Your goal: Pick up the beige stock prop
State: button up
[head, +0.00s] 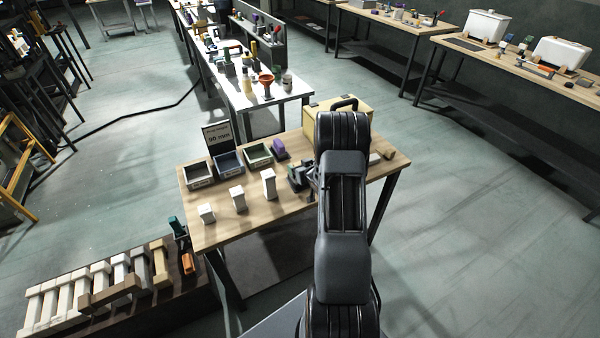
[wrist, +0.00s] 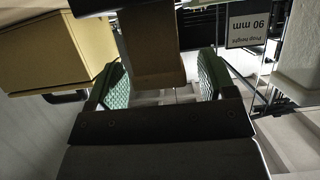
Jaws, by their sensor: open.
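In the wrist view, a beige block-like prop (wrist: 150,45) comes down from the top edge, with a wider end nearest me. It lies between the lines of my gripper's two green-padded fingers (wrist: 162,80). The fingers are apart, with a gap visible on the right side; I cannot tell whether the left pad touches the prop. In the head view my gripper (head: 300,178) is low over the wooden table (head: 225,228), partly hidden by my arm. The prop at the gripper cannot be made out there. A sign (head: 217,136) reads "Prop height 90 mm".
Several white props of rising height, including the tallest (head: 269,184), stand left of my gripper. Behind are open bins (head: 228,162), a purple item (head: 279,147) and a yellow case (head: 350,108). A beige piece (head: 388,153) lies at right. A prop-laden rack (head: 185,290) stands lower left.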

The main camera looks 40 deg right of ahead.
jog(key=shift+w+d+f, duration=0.1)
jog(key=shift+w+f, duration=0.1)
jog(key=shift+w, duration=0.25)
jog(key=shift+c, duration=0.4)
jog(key=c, duration=1)
jog(key=shift+r, duration=0.1)
